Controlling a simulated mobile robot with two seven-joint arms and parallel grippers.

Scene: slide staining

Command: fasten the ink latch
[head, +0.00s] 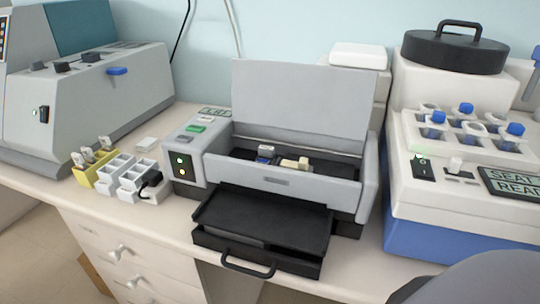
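The grey slide machine (270,182) stands in the middle of the bench with its lid (300,100) raised upright. Inside its open dark bay lie a small blue and white part (265,151) and a cream block (293,163). I cannot tell which of these, if either, is the ink latch, or how it sits; the front wall hides the lower bay. Neither of my grippers is in view.
A black tray (262,222) and a handled drawer (258,250) jut out at the machine's front. White racks (125,172) and a yellow rack (92,176) stand left. A white and blue device with capped tubes (465,150) stands right. A grey instrument (85,95) is far left.

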